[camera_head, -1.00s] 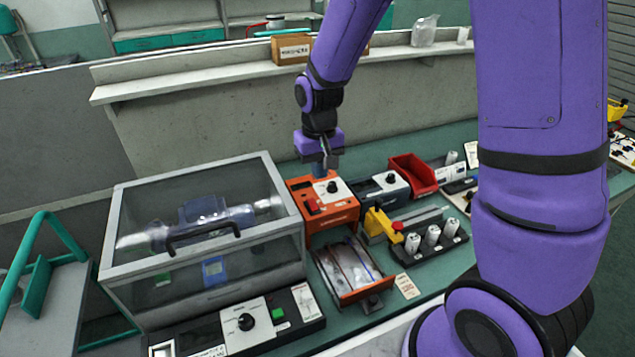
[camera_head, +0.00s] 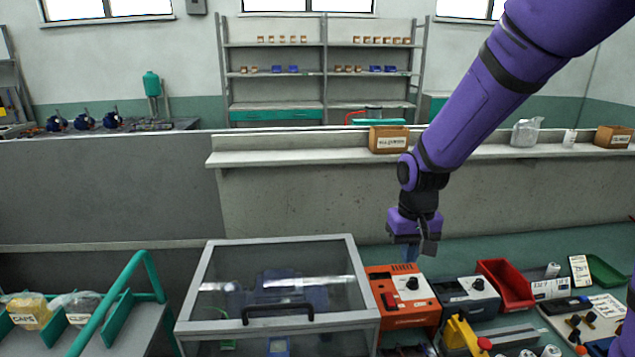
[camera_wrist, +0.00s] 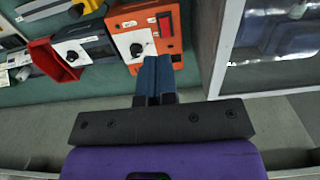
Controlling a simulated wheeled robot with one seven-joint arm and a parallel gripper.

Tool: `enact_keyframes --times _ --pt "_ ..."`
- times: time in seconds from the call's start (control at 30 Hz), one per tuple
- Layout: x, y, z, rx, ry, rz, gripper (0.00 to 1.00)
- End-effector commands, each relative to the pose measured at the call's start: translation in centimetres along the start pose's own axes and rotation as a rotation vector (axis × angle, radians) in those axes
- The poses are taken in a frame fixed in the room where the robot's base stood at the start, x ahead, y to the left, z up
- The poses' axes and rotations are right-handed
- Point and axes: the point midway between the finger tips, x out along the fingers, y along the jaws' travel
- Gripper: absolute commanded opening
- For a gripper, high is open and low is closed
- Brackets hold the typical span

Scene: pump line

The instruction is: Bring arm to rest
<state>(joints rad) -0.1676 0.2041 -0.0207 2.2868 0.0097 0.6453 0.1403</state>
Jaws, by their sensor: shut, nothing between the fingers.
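My gripper (camera_head: 411,254) hangs from my purple arm (camera_head: 495,85), pointing down, above and just behind the orange box (camera_head: 402,298) on the bench. In the wrist view its two blue fingers (camera_wrist: 157,66) are together with nothing between them. The orange box (camera_wrist: 147,33) with its dial and red button lies just beyond the fingertips in that view. I cannot tell the exact gap between the fingertips and the box.
A clear-lidded case (camera_head: 282,326) stands left of the orange box. A dark grey unit (camera_head: 466,301) and a red bin (camera_head: 507,287) stand to its right. A wall with a ledge (camera_head: 310,156) runs behind, holding a cardboard box (camera_head: 388,139). A green-railed rack (camera_head: 136,291) is at lower left.

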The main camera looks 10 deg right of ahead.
Motion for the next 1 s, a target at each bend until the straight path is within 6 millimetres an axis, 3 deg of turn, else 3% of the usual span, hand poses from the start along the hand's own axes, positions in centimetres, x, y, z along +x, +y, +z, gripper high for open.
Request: enact_keyframes --times 0.27,0.5,0.8,1.0 --pt "-7.1 1.7 3.3 0.001 0.106 -0.016 0.00" --pt "-12.4 3.3 7.6 0.001 0.203 -0.022 0.00" --pt "-17.2 4.9 13.9 0.001 0.324 -0.019 0.00" --pt "-19.2 5.7 18.1 0.001 0.401 -0.010 0.00"
